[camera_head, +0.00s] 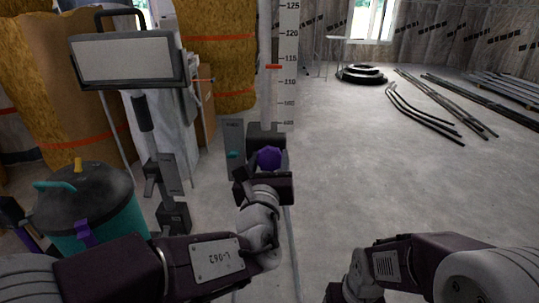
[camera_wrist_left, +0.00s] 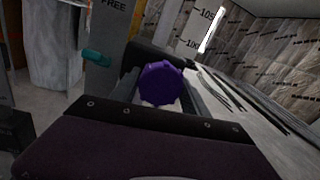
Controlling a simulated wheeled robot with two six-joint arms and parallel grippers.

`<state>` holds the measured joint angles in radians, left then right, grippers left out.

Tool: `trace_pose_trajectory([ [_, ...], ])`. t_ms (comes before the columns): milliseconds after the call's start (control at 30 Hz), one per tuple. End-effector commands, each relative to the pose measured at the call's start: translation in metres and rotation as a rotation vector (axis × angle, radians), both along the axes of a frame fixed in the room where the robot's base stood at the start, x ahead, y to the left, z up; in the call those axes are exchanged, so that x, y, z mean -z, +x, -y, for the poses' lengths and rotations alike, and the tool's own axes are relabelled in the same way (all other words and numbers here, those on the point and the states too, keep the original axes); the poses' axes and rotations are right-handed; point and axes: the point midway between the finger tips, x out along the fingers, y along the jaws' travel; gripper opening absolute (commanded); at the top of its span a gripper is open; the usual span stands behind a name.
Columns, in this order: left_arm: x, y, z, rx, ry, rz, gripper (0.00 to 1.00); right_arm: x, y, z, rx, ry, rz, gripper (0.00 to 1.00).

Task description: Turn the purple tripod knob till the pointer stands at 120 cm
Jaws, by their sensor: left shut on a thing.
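The purple knob (camera_head: 270,158) sits on the dark block of the tripod at the foot of the white scale (camera_head: 286,40). In the left wrist view the knob (camera_wrist_left: 161,83) shows between the jaws. My left gripper (camera_head: 266,178) is shut on the knob, its jaws partly hiding it. The red pointer (camera_head: 273,67) stands on the scale between the 110 and 115 marks, a little nearer 115. My right gripper (camera_head: 345,292) is at the bottom edge, away from the tripod; its fingertips do not show clearly.
A teal-and-black bucket (camera_head: 96,210) and a grey-framed stand (camera_head: 127,58) are at the left. Wrapped yellow bales (camera_head: 217,50) stand behind. Black coils (camera_head: 362,73) and pipes (camera_head: 425,115) lie on the floor at the right. The floor between is clear.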

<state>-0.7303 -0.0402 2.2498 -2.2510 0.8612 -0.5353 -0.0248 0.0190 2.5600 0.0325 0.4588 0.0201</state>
Motion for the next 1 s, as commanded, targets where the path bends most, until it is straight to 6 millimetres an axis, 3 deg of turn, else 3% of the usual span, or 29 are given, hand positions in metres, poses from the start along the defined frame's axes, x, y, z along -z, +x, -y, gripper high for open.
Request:
trace_pose_trajectory([
  [1000,-0.004,-0.001,0.001,0.008,0.969,-0.005,0.13,-0.101,0.000,0.000,0.000,0.000,0.000,0.74],
])
